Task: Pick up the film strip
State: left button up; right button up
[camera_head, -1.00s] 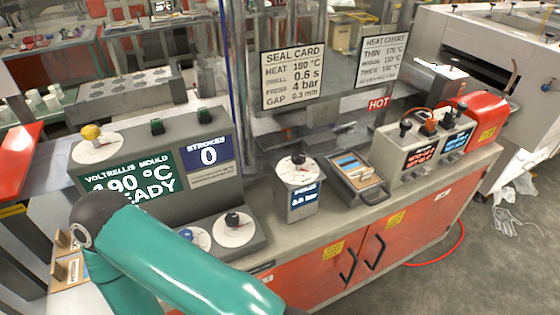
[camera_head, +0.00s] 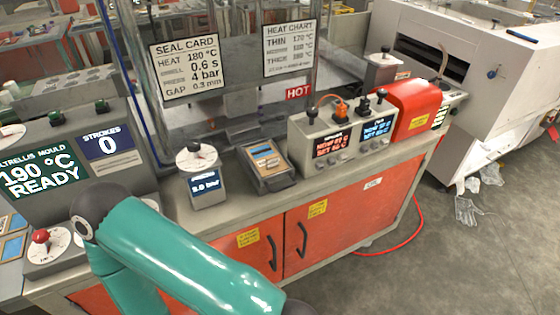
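I cannot pick out the film strip for certain in the head view. A small dark tray (camera_head: 283,184) on the grey bench holds a tan piece and a blue piece, too small to identify. A teal link of my own arm crosses the lower left of the picture. Neither of my grippers shows in the frame.
The bench has red doors (camera_head: 359,210), a pressure dial box (camera_head: 203,189), a control box (camera_head: 311,146) and a red unit (camera_head: 412,105). Sign cards (camera_head: 188,69) and a HOT label (camera_head: 298,92) stand behind. The mould panel (camera_head: 30,165) is at left.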

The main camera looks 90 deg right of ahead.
aim_at(266, 153)
jog(key=z, duration=0.05)
jog(key=k, duration=2.1)
jog(key=z, duration=0.95)
jog(key=i, duration=1)
jog(key=u, duration=0.05)
